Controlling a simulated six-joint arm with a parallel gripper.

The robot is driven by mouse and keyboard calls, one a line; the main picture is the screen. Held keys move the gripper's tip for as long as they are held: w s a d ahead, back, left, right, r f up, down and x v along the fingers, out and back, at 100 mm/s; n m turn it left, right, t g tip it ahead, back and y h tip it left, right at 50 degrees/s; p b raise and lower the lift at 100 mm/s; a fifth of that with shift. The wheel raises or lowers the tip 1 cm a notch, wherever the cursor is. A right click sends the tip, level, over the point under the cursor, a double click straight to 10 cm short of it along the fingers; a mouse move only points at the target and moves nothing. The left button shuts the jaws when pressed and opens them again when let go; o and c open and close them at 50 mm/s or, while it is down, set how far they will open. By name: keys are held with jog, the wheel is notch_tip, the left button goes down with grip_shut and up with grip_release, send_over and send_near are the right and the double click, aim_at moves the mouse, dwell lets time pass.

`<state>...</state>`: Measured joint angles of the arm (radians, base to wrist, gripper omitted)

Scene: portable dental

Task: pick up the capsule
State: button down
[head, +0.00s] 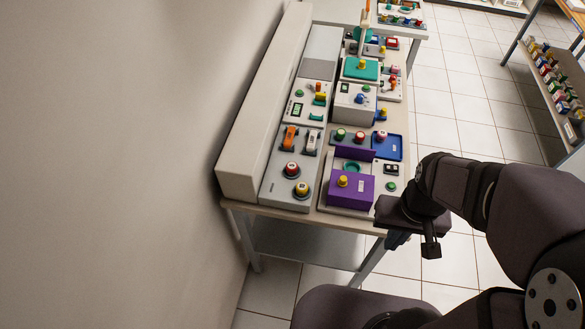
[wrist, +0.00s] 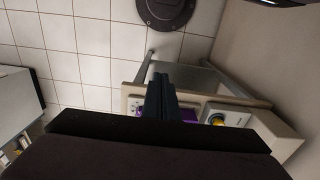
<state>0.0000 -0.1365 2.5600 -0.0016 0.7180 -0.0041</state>
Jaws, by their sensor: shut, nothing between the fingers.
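I cannot pick out a capsule for certain in either view; the small items on the bench are too small to tell. My gripper (head: 397,241) hangs beside the near right corner of the bench in the head view, apart from the items. In the wrist view my gripper (wrist: 160,82) has its dark fingers together with nothing between them. Its fingers and body hide part of the bench there.
The bench (head: 300,211) carries a purple box (head: 350,194) with a yellow knob, a blue tray (head: 388,148), an orange piece (head: 290,136) and several knobbed panels. A wall borders its left. A shelf (head: 555,95) stands right. Tiled floor lies between.

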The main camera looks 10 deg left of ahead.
jog(key=c, duration=2.5)
grip_release()
jog(key=o, duration=1.2)
jog(key=t+b, duration=0.3)
jog(key=b, duration=0.3)
send_near(292, 166)
jog(key=f, duration=0.1)
jog(key=shift+p+x, duration=0.95)
jog(key=shift+x, duration=0.7)
jog(key=shift+p+x, duration=0.85)
jog(key=shift+x, duration=1.15)
